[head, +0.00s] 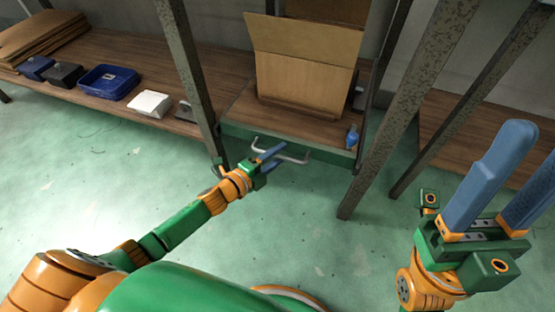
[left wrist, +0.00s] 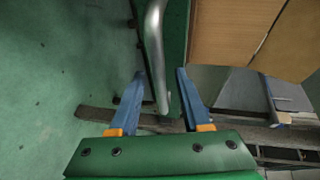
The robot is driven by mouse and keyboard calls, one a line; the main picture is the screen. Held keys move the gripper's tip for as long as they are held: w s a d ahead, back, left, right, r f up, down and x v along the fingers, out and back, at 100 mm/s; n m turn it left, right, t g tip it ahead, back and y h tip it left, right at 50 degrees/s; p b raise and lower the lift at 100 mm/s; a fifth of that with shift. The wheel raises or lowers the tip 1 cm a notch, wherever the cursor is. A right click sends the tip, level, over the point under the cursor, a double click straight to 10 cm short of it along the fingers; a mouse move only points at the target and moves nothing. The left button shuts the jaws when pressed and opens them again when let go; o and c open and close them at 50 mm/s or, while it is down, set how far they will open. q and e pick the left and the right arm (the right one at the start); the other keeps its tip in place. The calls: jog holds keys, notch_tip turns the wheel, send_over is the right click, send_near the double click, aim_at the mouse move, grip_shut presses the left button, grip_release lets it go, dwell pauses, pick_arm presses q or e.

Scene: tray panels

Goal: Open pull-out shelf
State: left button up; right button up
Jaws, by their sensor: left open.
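The pull-out shelf (head: 242,110) has a wooden top and a green front edge. Its silver bar handle (head: 292,158) sticks out from that front. My left gripper (head: 272,153) is at the handle, with its two blue fingers open. In the left wrist view, the handle (left wrist: 154,45) runs down between the open fingers of my left gripper (left wrist: 160,72). I cannot tell whether either finger touches the bar. My right gripper (head: 522,165) is raised at the right, its two blue fingers apart and empty, away from the shelf.
A cardboard box (head: 303,80) and a small blue bottle (head: 351,138) stand on the shelf. Dark metal posts (head: 190,80) rise on both sides. A blue tray (head: 108,82) and a white box (head: 150,103) lie on the left shelf. The green floor (head: 270,225) in front is clear.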

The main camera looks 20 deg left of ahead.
pick_arm(q)
grip_shut()
jog(key=shift+w, duration=0.1)
dwell(1.3)
